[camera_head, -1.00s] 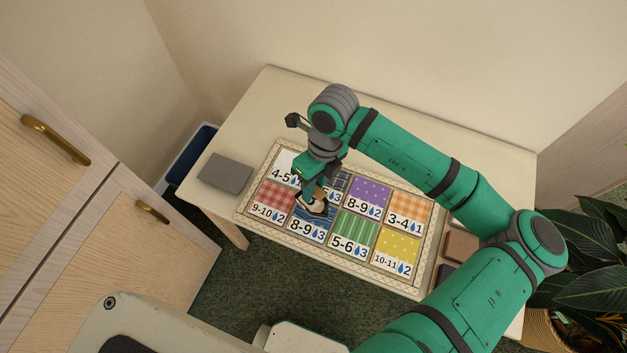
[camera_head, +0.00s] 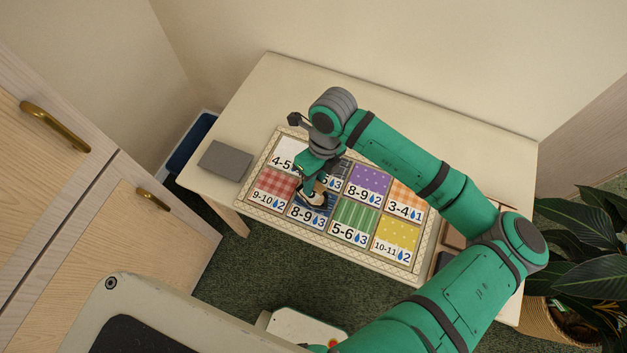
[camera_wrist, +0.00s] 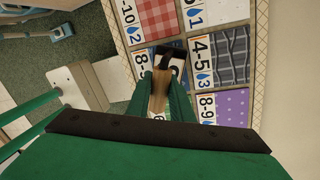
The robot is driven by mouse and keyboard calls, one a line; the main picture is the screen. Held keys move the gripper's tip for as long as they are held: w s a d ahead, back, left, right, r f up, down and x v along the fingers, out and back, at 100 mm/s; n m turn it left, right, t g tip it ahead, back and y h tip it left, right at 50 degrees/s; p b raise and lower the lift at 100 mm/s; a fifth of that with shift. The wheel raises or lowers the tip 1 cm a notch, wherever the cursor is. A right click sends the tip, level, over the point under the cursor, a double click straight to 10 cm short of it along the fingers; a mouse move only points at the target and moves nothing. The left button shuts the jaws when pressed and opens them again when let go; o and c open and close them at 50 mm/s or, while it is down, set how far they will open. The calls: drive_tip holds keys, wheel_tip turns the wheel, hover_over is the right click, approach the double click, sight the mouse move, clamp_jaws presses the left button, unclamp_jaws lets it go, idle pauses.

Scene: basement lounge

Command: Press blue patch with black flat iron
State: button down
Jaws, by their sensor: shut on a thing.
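The blue patch (camera_head: 328,206) lies in the near row of the patterned mat, between the red checked and the green striped patches. It carries a label reading 8-9 and 3. My gripper (camera_head: 314,186) is over it, shut on the black flat iron (camera_head: 315,199). In the wrist view, the iron's dark body (camera_wrist: 170,48) and tan handle (camera_wrist: 158,92) show between my fingers (camera_wrist: 162,78). The iron and gripper cover much of the patch. I cannot tell whether the iron touches it.
The mat's other patches are red, white, grey, purple (camera_head: 369,183), orange, green and yellow (camera_head: 399,236). A grey block (camera_head: 226,160) lies on the table (camera_head: 285,90) left of the mat. Brown and dark blocks lie at the right, partly behind my arm. A plant (camera_head: 585,250) stands right.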

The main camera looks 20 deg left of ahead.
drive_tip(key=shift+f, duration=0.45)
idle(1.3)
drive_tip(key=shift+r, duration=0.1)
drive_tip(key=shift+s+a+v, duration=0.1)
drive_tip(key=shift+s+v, duration=0.1)
drive_tip(key=shift+v, duration=0.8)
drive_tip(key=shift+s+a+v, duration=0.1)
drive_tip(key=shift+s+v, duration=0.05)
drive_tip(key=shift+v, duration=0.8)
drive_tip(key=shift+s+a+v, duration=0.1)
drive_tip(key=shift+s+v, duration=0.1)
drive_tip(key=shift+v, duration=0.8)
drive_tip(key=shift+r, duration=0.1)
